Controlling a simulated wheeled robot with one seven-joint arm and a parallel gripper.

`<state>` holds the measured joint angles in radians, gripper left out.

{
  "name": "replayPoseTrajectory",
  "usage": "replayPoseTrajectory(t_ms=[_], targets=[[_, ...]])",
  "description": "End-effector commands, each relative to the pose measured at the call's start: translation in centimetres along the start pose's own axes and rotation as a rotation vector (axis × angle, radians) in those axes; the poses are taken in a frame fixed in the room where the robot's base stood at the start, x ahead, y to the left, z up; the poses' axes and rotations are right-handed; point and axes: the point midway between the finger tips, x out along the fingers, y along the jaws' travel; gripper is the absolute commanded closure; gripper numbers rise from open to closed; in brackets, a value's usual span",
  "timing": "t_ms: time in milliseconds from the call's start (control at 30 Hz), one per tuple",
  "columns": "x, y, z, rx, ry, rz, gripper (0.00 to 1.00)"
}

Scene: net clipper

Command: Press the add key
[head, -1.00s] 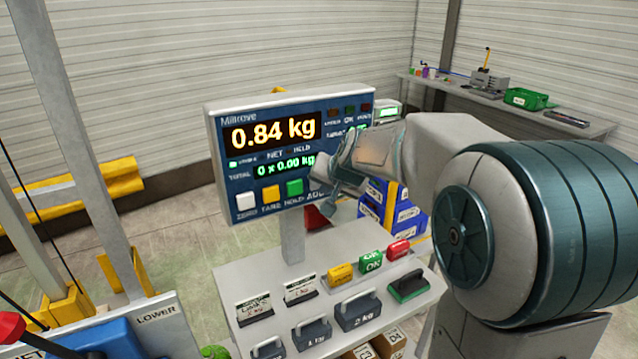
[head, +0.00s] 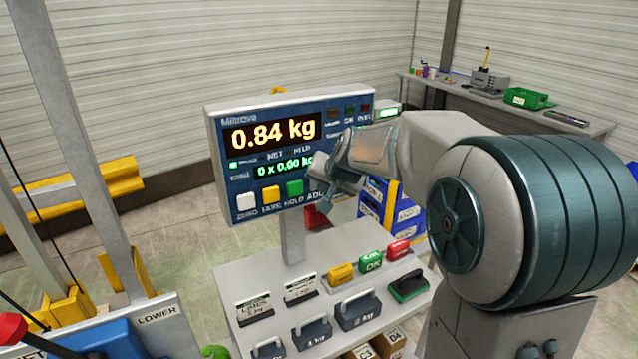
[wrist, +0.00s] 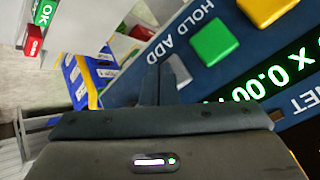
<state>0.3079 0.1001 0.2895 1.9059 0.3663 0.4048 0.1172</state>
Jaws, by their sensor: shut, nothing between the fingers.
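The weighing indicator panel (head: 240,187) stands on a post and reads 0.84 kg, with 0 x 0.00 kg in green below. Its white (head: 246,202), yellow (head: 271,196) and green (head: 294,188) keys show in a row. The ADD label is partly covered by my gripper (head: 322,190) in the head view, and the add key is hidden there. In the wrist view a grey add key (wrist: 179,70) shows next to the green key (wrist: 212,42), partly behind my gripper (wrist: 158,72). The fingers are shut and empty, close to the key; I cannot tell whether they touch it.
Below the panel, a grey shelf (head: 262,277) carries cards, yellow, green and red blocks, and several handled weights (head: 357,311). Blue and yellow bins (head: 400,212) stand behind. A workbench (head: 440,87) runs along the back right wall.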

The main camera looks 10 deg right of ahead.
Motion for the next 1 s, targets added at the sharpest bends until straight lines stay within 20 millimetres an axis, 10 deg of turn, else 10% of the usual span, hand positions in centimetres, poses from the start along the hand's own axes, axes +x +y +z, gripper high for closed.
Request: replayPoseTrajectory(t_ms=[1000], targets=[[-0.65, 0.72, 0.65, 0.001, 0.001, 0.001, 1.00]])
